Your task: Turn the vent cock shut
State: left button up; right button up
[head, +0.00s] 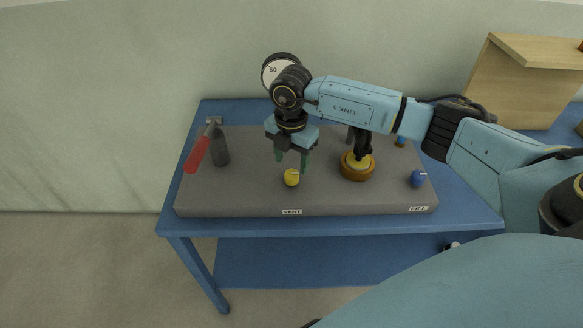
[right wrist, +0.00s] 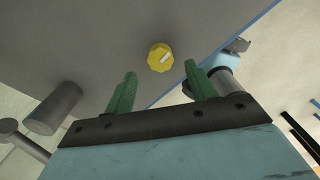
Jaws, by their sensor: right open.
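The yellow vent cock (head: 291,177) is a small round knob on the grey panel, just behind the label VENT (head: 291,212). The right wrist view shows the ridged yellow knob (right wrist: 160,58) with a pale pointer mark on its top. My right gripper (head: 291,164) hangs over the panel with its green fingers pointing down, just behind the knob. In the right wrist view its two fingers (right wrist: 163,84) are wide apart, with nothing between them. The knob lies beyond the fingertips, and they look apart from it. My left gripper is in neither view.
The grey panel (head: 240,200) lies on a blue table (head: 190,228). A brass-coloured round fitting (head: 357,168) and a blue knob (head: 417,179) near FILL are at right.

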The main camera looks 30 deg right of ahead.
aim_at(292, 174)
notch_tip(292, 174, up, 9)
jog(key=shift+s+f, duration=0.1)
jog(key=shift+f, duration=0.05)
dwell(0.6)
